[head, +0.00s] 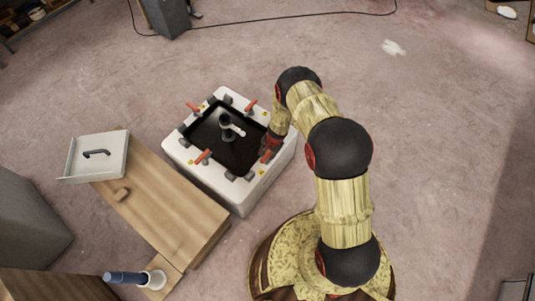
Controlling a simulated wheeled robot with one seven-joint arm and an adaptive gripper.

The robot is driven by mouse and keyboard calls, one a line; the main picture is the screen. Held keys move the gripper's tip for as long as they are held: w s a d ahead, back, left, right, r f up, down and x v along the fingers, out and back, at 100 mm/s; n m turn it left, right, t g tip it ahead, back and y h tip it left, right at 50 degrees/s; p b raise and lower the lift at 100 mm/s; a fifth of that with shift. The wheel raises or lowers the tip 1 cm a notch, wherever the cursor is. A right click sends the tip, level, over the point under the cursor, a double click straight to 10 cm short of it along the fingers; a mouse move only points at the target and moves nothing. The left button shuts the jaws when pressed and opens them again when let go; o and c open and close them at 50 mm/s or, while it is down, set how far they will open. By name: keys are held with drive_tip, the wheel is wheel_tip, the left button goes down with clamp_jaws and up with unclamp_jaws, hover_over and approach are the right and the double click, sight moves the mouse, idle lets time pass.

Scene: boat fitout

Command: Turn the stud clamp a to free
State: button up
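A white box-like unit (238,197) stands on the floor, with a dark recessed top. Clamps with red-orange handles sit around its rim: one at the back left (193,109), one at the back right (251,106), one at the front left (203,156) and one at the front right (267,156). I cannot tell which is stud clamp a. My gripper (270,146) is low over the right side of the rim, right at the front-right handle. Whether it touches that handle, and whether its fingers are open, is too small and partly hidden to tell.
A dark fitting with a pale lever (229,126) stands in the recess. A wooden bench (170,199) lies left of the unit, with a light grey panel with a black handle (97,155). A blue cylinder (125,278) lies by a white cup (155,278).

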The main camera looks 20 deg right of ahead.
drive_tip(key=shift+o, duration=0.2)
wheel_tip(320, 180, up, 12)
drive_tip(key=s+d, duration=0.1)
drive_tip(key=s, duration=0.1)
drive_tip(key=shift+d+f, duration=0.15)
drive_tip(key=shift+d, duration=0.05)
idle(0.7)
